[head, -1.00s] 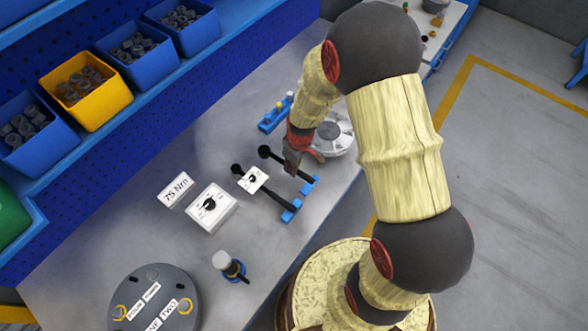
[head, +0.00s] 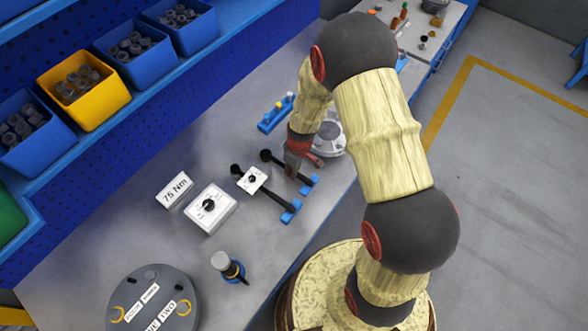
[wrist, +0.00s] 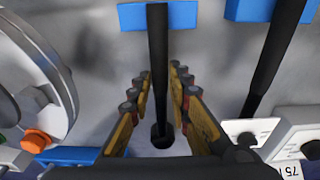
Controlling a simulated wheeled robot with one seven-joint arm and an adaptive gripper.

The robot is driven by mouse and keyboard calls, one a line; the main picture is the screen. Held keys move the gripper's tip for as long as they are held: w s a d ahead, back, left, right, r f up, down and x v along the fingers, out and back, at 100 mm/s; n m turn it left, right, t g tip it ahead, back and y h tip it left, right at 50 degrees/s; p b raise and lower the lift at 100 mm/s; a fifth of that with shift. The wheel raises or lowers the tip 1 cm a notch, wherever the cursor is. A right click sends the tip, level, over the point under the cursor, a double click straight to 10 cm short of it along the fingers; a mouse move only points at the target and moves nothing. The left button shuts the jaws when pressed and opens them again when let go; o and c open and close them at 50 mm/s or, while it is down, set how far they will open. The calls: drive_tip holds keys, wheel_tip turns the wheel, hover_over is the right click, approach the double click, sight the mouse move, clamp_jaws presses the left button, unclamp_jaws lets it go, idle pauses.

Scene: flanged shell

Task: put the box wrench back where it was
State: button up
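The box wrench (wrist: 158,60) is a thin black bar with a round end (wrist: 161,136). Its far end lies over a blue holder (wrist: 130,17). In the head view its round end (head: 266,156) points to the upper left, and the holder (head: 310,184) is at the other end. My gripper (wrist: 160,80) is open, with one finger on each side of the bar and a visible gap on both sides.
A grey flanged part (head: 330,138) stands close on the other side. A white dial box (head: 209,208) and a 75 Nm sign (head: 175,189) are nearby.

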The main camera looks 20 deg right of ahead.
drive_tip(key=o, duration=0.4)
drive_tip(key=shift+r, duration=0.1)
drive_tip(key=s+r+m+t+p, duration=0.1)
drive_tip(key=s+r, duration=0.2)
drive_tip(key=r, duration=1.2)
drive_tip(key=s+r+m+t+p, duration=0.1)
drive_tip(key=s+r+m, duration=0.1)
drive_tip(key=r, duration=1.3)
drive_tip(key=s+r+m+t, duration=0.2)
drive_tip(key=s+r+m, duration=0.1)
drive_tip(key=s+r, duration=1)
drive_tip(key=shift+s+m+t+h, duration=0.3)
drive_tip(key=shift+s+m, duration=0.1)
drive_tip(key=shift+s, duration=0.85)
